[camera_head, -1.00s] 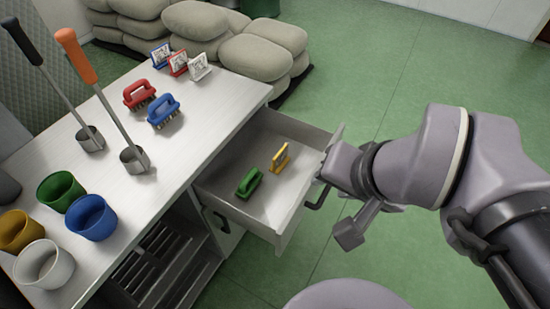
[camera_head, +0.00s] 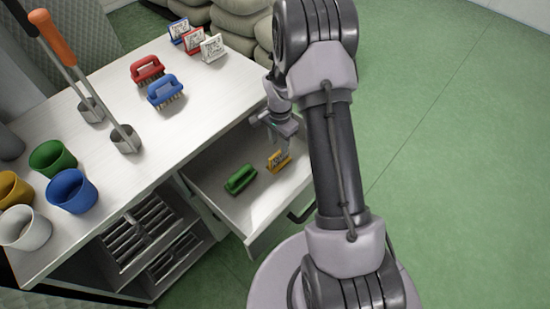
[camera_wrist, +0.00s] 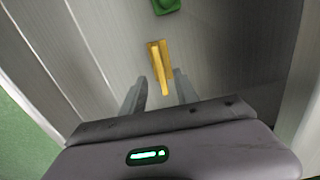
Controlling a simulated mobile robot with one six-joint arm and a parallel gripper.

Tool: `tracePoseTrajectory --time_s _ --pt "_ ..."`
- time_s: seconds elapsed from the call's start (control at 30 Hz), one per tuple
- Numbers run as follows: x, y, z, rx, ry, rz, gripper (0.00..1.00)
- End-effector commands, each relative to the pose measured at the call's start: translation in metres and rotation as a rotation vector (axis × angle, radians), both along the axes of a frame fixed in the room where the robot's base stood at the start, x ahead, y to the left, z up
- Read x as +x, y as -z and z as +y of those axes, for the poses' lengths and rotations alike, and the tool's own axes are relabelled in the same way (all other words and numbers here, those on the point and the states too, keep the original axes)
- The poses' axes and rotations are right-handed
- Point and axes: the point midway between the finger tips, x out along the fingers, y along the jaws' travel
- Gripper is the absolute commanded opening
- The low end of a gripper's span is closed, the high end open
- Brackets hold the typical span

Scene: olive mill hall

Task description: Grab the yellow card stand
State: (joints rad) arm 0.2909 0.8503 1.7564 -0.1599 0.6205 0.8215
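The yellow card stand (camera_head: 279,161) stands in the open drawer (camera_head: 247,242) below the table top. My gripper (camera_head: 271,140) is just behind and above it in the head view. In the wrist view, the yellow card stand (camera_wrist: 157,62) lies ahead of my gripper (camera_wrist: 161,80), its near end showing between the two fingers. The fingers are apart, with a gap visible on both sides of the stand. I cannot tell the height left between fingertips and stand.
A green-handled brush (camera_head: 240,179) lies in the drawer left of the stand, and its green part shows in the wrist view (camera_wrist: 166,5). The table top (camera_head: 190,125) carries red and blue brushes, several cups, scoops and three other card stands. The drawer walls enclose the space.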

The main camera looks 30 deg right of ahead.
Motion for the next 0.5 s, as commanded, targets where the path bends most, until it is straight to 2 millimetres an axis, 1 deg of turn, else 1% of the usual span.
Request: tracePoseTrajectory --time_s 0.03,0.1,0.27,0.33,0.5 --pt "-0.001 0.017 0.000 0.000 0.000 0.002 0.36" --pt "0.000 0.029 0.000 0.001 -0.001 0.001 0.36" --pt "0.000 0.043 0.000 0.001 -0.001 0.000 0.36" --pt "0.001 0.052 -0.001 0.000 -0.001 -0.001 0.36" --pt "0.001 0.087 -0.002 0.001 -0.002 0.001 0.36"
